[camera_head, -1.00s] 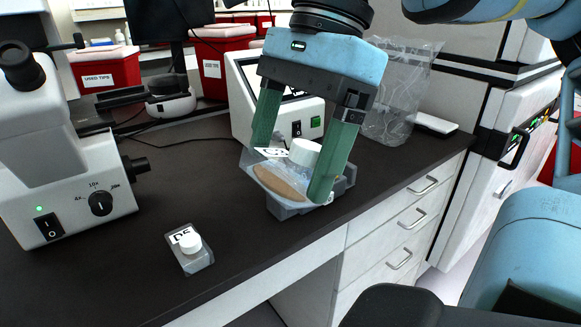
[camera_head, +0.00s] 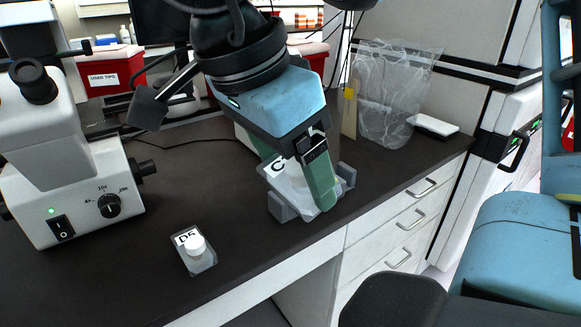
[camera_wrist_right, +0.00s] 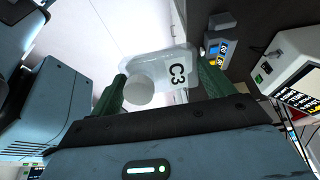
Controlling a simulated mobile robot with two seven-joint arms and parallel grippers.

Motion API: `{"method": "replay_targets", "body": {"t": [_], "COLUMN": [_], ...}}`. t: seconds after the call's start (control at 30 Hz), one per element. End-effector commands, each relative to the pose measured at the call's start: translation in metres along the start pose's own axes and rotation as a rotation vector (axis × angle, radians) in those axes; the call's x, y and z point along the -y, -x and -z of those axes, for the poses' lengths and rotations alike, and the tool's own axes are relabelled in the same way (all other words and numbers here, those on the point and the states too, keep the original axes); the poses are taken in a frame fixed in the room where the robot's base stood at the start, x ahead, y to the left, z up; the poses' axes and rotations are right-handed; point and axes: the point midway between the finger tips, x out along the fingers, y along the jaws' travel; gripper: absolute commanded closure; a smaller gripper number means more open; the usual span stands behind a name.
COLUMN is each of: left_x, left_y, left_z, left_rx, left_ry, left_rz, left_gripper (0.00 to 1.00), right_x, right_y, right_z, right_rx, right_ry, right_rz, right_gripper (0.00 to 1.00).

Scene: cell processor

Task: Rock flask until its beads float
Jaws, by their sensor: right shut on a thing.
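The clear flask with white cap and label C3 (camera_wrist_right: 160,68) is held between the green fingers of my right gripper (camera_head: 291,185). The gripper is shut on it, and in the head view the flask (camera_head: 296,196) is tilted and partly hidden by the fingers. It is just above or within the grey stand (camera_head: 281,209); I cannot tell whether they touch. The beads cannot be made out now in either view. A second flask, labelled D5 (camera_head: 197,258), lies on the bench near its front edge. My left gripper is not in view.
A microscope (camera_head: 75,200) stands at the left. A clear plastic bag (camera_head: 392,95) and a white tray (camera_head: 433,126) are at the back right. A red used-tips bin (camera_head: 105,80) stands behind. The dark bench top (camera_head: 120,270) is clear around the D5 flask.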

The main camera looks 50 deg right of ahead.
Motion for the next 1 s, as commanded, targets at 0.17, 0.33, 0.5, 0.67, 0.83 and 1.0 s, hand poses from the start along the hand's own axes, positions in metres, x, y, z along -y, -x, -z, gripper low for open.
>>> {"method": "replay_targets", "body": {"t": [0.17, 0.33, 0.5, 0.67, 0.83, 1.0], "left_x": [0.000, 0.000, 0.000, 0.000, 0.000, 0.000], "left_y": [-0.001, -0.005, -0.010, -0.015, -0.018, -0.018], "left_z": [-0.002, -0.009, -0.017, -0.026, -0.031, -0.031], "left_rx": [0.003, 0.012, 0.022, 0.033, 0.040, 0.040], "left_ry": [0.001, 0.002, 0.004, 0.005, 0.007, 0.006], "left_rz": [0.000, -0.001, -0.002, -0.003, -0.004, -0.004], "left_gripper": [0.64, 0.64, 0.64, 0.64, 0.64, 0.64], "right_x": [0.000, 0.000, 0.000, 0.000, 0.000, 0.000], "right_y": [0.000, -0.001, -0.002, -0.002, -0.001, 0.001], "right_z": [0.000, 0.000, 0.000, 0.000, 0.000, 0.000], "right_rx": [0.067, 0.249, 0.430, 0.595, 0.698, 0.705], "right_ry": [-0.002, 0.000, 0.000, 0.000, 0.000, 0.001], "right_rz": [0.000, -0.001, -0.001, -0.002, 0.000, 0.001], "right_gripper": [0.60, 0.60, 0.60, 0.60, 0.60, 0.60]}}
